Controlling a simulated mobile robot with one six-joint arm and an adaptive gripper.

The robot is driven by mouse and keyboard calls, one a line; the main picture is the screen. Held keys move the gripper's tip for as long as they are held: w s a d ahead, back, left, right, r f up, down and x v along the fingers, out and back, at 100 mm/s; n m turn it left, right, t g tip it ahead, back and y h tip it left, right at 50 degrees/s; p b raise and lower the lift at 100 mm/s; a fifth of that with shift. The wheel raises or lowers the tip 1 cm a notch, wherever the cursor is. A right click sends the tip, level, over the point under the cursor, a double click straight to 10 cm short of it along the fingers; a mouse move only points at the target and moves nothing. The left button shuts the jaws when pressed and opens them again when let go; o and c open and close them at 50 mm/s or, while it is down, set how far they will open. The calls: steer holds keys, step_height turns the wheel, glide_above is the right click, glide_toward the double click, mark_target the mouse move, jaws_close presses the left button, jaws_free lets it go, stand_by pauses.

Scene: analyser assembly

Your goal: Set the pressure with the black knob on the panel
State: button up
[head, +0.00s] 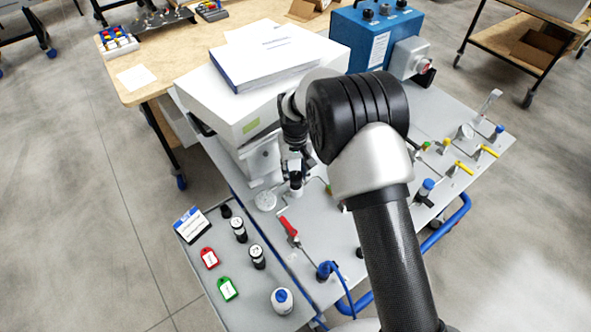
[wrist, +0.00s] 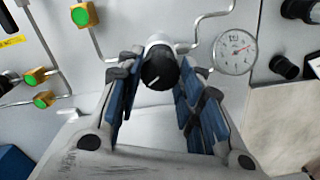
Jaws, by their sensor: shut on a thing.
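The black knob (wrist: 157,73) sits on a silver regulator body on the grey panel (wrist: 272,100), with a white mark line on its face. My gripper (wrist: 160,62) has its blue-padded fingers on both sides of the knob in the wrist view and is shut on it. In the head view my gripper (head: 295,165) points down at the panel beside the white gauge (head: 265,200); the knob is hard to make out there.
Green-and-yellow valves (wrist: 83,15) and bent metal tubes surround the knob. A white box (head: 240,95) with papers stands close behind my arm. A red-handled valve (head: 288,227) and blue hose (head: 340,285) are nearby. Red and green tags (head: 209,258) lie at the left.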

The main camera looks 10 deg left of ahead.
steer(key=m, duration=0.4)
steer(key=shift+m+p, duration=0.3)
steer(key=m, duration=0.3)
steer(key=shift+m, duration=0.4)
steer(key=m, duration=0.4)
steer(key=shift+p, duration=0.3)
steer(key=shift+m, duration=2.1)
steer(key=o, duration=1.1)
steer(key=shift+c, duration=0.2)
